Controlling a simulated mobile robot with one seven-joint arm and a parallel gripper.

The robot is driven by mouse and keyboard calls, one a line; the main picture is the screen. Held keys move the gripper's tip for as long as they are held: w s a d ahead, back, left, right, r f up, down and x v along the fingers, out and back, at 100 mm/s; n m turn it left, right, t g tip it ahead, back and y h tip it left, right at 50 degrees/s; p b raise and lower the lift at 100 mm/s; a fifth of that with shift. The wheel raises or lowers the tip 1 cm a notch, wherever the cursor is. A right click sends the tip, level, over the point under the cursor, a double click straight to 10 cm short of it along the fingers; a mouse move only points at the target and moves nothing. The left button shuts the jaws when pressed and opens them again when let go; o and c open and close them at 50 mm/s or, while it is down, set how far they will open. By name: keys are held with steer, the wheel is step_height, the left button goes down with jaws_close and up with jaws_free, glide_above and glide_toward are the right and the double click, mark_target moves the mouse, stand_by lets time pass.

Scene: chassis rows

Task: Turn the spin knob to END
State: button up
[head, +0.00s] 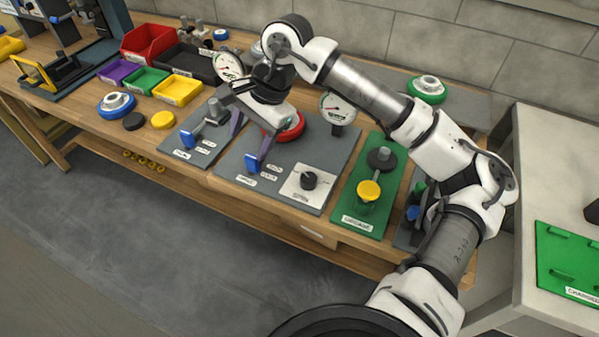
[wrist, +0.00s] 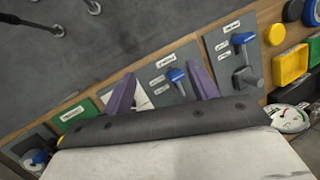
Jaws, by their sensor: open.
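A black round knob (head: 309,181) stands on a white square plate (head: 296,192) at the front right corner of a grey panel; it appears to be the spin knob. Its small label is too small to read. My gripper (head: 251,134) is open and empty, its purple fingers above the grey panel, left of and behind the knob. In the wrist view the two purple fingers (wrist: 162,92) are spread apart. Part of the white plate (wrist: 138,98) shows behind one finger there, and the knob is hidden.
A blue-handled lever (head: 254,163) stands on the same panel, left of the knob. Behind are a red wheel (head: 293,128) and a gauge (head: 337,107). A green panel with a yellow knob (head: 369,190) lies to the right. Another blue-handled panel (head: 190,140) lies left.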

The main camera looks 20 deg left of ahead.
mark_target(309, 176)
steer(key=w+d+f+t+h, duration=0.2)
steer(key=w+d+h, duration=0.2)
steer(key=w+d, duration=0.45)
steer(key=f+p, duration=0.1)
steer(key=f, duration=0.3)
steer(key=f+p, duration=0.1)
steer(key=f, duration=0.4)
steer(key=s+d+f+p, duration=0.1)
steer(key=f+p, duration=0.1)
steer(key=f, duration=0.2)
steer(key=shift+d+f, duration=0.1)
steer(key=shift+f, duration=0.15)
steer(key=shift+c, duration=0.5)
steer(key=shift+s, duration=0.1)
steer(key=c, duration=0.9)
steer(key=shift+m, duration=0.3)
